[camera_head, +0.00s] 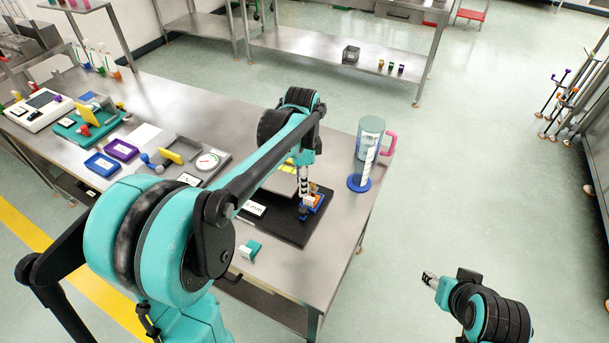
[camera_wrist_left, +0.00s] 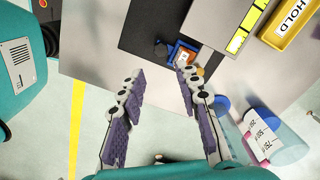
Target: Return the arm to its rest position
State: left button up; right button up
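My left arm reaches from the left over the steel table (camera_head: 345,240). Its gripper (camera_head: 304,188) points down above the dark board (camera_head: 285,228), near a small blue and orange part (camera_head: 317,204). In the left wrist view the two fingers of the left gripper (camera_wrist_left: 162,80) stand apart with nothing between them. The blue and orange part (camera_wrist_left: 183,55) lies beyond the fingertips on the dark board (camera_wrist_left: 140,32). My right gripper (camera_head: 431,279) is at the lower right over bare floor, clear of the table. Its fingers are too small to judge.
A clear mug with a pink handle (camera_head: 371,135) and a blue-based cylinder (camera_head: 359,184) stand at the table's right end. A teal block (camera_head: 249,249) lies near the front edge. Trays and a dial device (camera_head: 209,161) fill the left.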

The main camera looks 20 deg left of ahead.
pick_arm(q)
jog(key=s+d+n+t, duration=0.2)
jog(key=s+n+t, duration=0.5)
jog(key=s+n, duration=0.5)
jog(key=s, duration=0.5)
jog(key=shift+r, duration=0.3)
